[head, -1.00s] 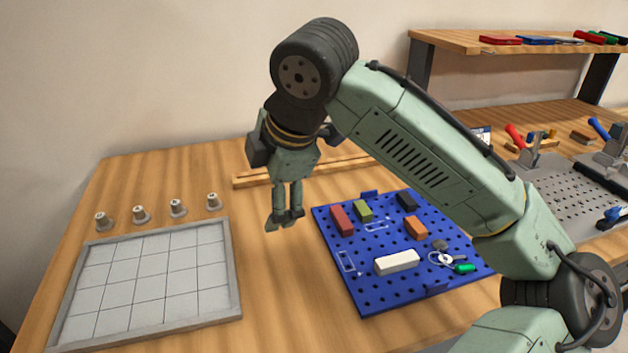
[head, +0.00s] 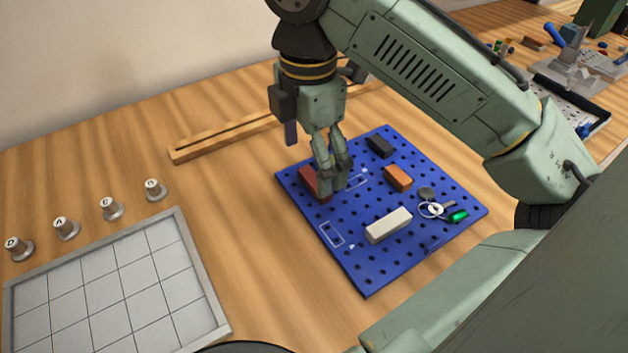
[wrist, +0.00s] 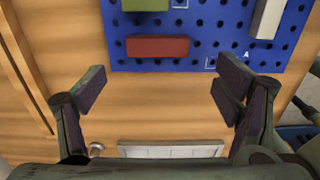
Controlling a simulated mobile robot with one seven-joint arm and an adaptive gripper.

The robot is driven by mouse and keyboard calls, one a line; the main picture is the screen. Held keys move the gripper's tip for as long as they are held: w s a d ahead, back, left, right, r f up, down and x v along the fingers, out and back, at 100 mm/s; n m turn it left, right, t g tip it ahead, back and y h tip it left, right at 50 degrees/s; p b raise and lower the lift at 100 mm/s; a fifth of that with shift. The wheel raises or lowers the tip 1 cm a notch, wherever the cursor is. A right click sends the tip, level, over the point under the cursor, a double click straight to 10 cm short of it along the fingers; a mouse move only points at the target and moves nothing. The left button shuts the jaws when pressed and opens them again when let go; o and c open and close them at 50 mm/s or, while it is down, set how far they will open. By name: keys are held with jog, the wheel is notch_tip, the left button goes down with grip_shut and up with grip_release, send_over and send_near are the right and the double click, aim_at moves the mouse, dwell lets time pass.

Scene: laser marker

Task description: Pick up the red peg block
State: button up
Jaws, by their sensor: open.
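The red peg block (head: 312,184) lies near the left edge of the blue pegboard (head: 372,284). My gripper partly hides it in the head view. In the wrist view the red peg block (wrist: 157,47) lies lengthwise across the picture, whole and uncovered, near the pegboard's edge. My gripper (head: 335,180) points down over the left part of the board. In the wrist view its fingers (wrist: 163,92) are spread wide with nothing between them, and the red block lies ahead of the gap. The gripper appears above the board and not touching the block.
A black block (head: 380,146), an orange block (head: 398,178), a white block (head: 388,225) and keys with a green tag (head: 443,212) share the board. A green block (wrist: 145,4) lies beside the red one. A grey gridded tray (head: 190,250) and lettered pegs stand left.

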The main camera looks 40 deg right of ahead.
aim_at(309, 183)
notch_tip(309, 183, down, 5)
jog(key=shift+w+f+p, duration=0.1)
jog(key=shift+w+p, duration=0.05)
jog(key=shift+p, duration=0.25)
jog(key=shift+c, duration=0.3)
jog(key=c, duration=1)
